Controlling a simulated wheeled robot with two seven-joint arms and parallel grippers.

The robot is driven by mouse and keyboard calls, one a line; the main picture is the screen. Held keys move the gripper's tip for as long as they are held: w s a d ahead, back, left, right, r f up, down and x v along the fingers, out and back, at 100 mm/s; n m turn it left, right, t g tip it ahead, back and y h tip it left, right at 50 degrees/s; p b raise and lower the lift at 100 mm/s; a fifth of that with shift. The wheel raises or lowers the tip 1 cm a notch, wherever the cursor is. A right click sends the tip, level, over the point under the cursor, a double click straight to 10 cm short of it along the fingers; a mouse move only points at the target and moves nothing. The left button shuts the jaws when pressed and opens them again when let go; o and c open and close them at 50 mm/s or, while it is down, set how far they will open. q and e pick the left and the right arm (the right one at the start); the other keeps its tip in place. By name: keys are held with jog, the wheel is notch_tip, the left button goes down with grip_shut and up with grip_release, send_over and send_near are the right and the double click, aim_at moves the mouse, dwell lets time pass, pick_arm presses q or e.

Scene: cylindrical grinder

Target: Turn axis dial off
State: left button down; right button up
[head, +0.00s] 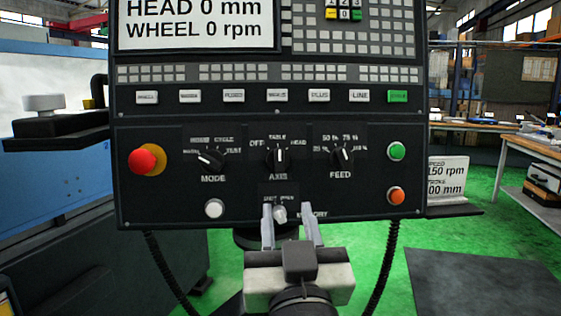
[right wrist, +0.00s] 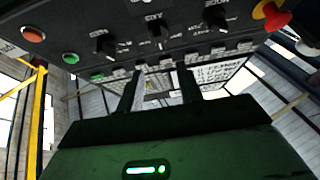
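The axis dial (head: 277,157) is a black knob in the middle of the dark control panel. Its white mark points up at TABLE, with OFF printed to the left and HEAD to the right. The dial also shows in the right wrist view (right wrist: 157,38), where the panel appears upside down. My right gripper (head: 288,208) is below the dial in the head view, fingers apart and pointing up toward the panel. It is open and empty, and its fingers also show in the right wrist view (right wrist: 160,88). The left gripper is out of view.
The mode dial (head: 210,159) is left of the axis dial and the feed dial (head: 342,156) right. A small light key switch (head: 280,214) shows between my fingertips. A red emergency stop (head: 143,160), white button (head: 213,208), green button (head: 396,151) and orange button (head: 396,195) surround them.

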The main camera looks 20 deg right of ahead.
aim_at(280, 160)
jog(key=p+x, duration=0.3)
jog(key=x, duration=0.9)
jog(key=shift+w+f, duration=0.1)
jog(key=shift+w, duration=0.05)
grip_shut()
